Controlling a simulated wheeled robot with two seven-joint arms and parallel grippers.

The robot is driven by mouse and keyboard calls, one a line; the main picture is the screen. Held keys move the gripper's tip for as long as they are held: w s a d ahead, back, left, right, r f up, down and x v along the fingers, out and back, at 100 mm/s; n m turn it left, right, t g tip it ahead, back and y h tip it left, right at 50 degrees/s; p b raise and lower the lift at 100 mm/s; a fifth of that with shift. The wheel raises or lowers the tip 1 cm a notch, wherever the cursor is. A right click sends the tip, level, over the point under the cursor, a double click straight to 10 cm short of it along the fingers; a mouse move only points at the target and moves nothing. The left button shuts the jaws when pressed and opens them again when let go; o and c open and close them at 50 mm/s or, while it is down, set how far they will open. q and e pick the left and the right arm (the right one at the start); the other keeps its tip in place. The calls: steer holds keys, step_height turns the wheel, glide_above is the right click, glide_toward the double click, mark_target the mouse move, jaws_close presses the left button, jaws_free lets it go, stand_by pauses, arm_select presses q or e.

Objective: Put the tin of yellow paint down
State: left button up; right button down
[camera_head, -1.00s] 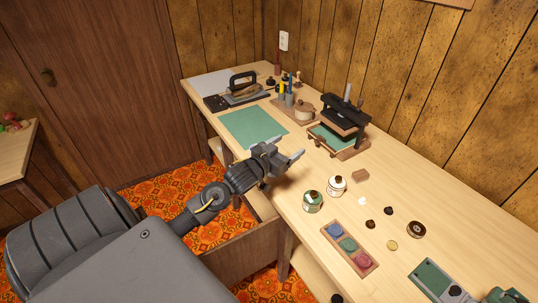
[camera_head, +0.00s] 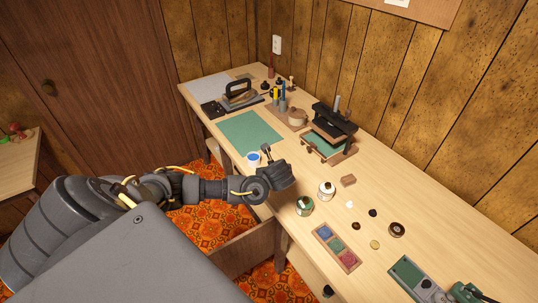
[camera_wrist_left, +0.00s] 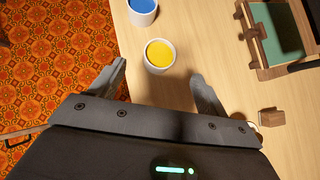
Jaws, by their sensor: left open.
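The tin of yellow paint (camera_wrist_left: 159,54) shows in the left wrist view as a white round tin with yellow inside. It appears to stand upright on the pale wooden worktop. My left gripper (camera_wrist_left: 160,82) is open, its two fingers apart with the tin just ahead of and between their tips; neither finger visibly touches it. In the head view my left gripper (camera_head: 272,162) is over the worktop's front edge, and I cannot make out the yellow tin there. My right gripper is not in view.
A tin of blue paint (camera_head: 253,158) stands beside the yellow one. A green mat (camera_head: 250,134) lies behind, and a small press (camera_head: 330,130) stands to the right. Bare worktop lies between.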

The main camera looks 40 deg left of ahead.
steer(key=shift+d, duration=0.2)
arm_select(q)
steer(key=x, duration=0.5)
steer(key=shift+w+a+f, duration=0.15)
steer(key=shift+f, duration=0.1)
steer(key=shift+w+a+f, duration=0.15)
steer(key=shift+f, duration=0.25)
steer(key=x, duration=0.4)
steer(key=shift+f, duration=0.3)
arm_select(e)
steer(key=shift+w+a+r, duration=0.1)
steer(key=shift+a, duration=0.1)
arm_select(q)
steer(key=c, duration=1.3)
steer(key=shift+r, duration=0.1)
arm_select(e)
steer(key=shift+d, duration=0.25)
